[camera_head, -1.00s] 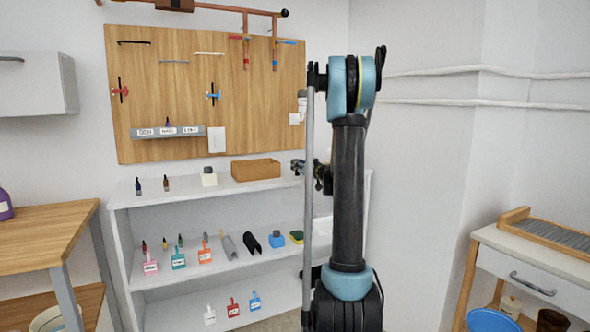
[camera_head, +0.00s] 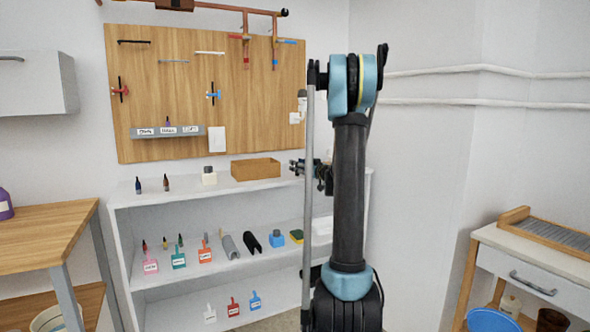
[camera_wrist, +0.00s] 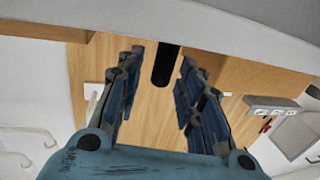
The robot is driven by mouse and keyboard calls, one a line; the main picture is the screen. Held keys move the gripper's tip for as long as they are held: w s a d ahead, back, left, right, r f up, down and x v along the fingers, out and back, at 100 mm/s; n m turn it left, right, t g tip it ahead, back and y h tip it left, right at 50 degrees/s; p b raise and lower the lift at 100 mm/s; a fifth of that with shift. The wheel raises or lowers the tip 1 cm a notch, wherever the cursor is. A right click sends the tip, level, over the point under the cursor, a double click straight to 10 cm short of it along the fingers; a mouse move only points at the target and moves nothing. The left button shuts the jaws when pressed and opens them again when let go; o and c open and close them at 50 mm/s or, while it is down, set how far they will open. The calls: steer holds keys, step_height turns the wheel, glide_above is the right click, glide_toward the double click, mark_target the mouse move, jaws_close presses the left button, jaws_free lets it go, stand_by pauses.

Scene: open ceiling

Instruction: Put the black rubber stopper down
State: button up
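My gripper (camera_wrist: 163,62) reaches in from the bottom of the wrist view, with its two dark blue fingers spread well apart. A black, rounded, elongated piece, which looks like the rubber stopper (camera_wrist: 165,65), shows between the fingertips. A gap shows between it and the left finger; it lies closer to the right one. I cannot tell whether it rests on a surface. In the head view my gripper (camera_head: 298,167) is small, above the right part of the shelf unit's top, beside my upright dark arm. I cannot make out the stopper there.
The white shelf unit (camera_head: 190,203) carries a wooden box (camera_head: 256,169), a small white bottle (camera_head: 209,178) and two small dark bottles on top. The wooden pegboard (camera_head: 160,85) hangs behind. The shelf top's front strip is clear.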

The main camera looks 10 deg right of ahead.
steer(key=v, duration=1.1)
steer(key=s+a+f+g+h, duration=0.1)
steer(key=s+a+f+g, duration=0.3)
steer(key=s+a, duration=0.5)
steer(key=s+a+f+g, duration=0.4)
steer(key=s+a, duration=0.1)
steer(key=s, duration=0.7)
steer(key=s+d+f+m+g+h, duration=0.2)
steer(key=s+f, duration=0.2)
steer(key=s, duration=0.4)
steer(key=s+d+f+m+g+h, duration=0.1)
steer(key=s+d+f+h, duration=0.2)
steer(key=s, duration=0.5)
steer(key=s+d+f+m+g+h, duration=0.2)
steer(key=s+f, duration=0.4)
steer(key=s, duration=0.3)
steer(key=shift+d+m+g+h, duration=0.2)
steer(key=shift+m+g+h, duration=0.1)
steer(key=shift+h, duration=0.1)
steer(key=shift+w+f, duration=0.15)
steer(key=shift+w, duration=0.35)
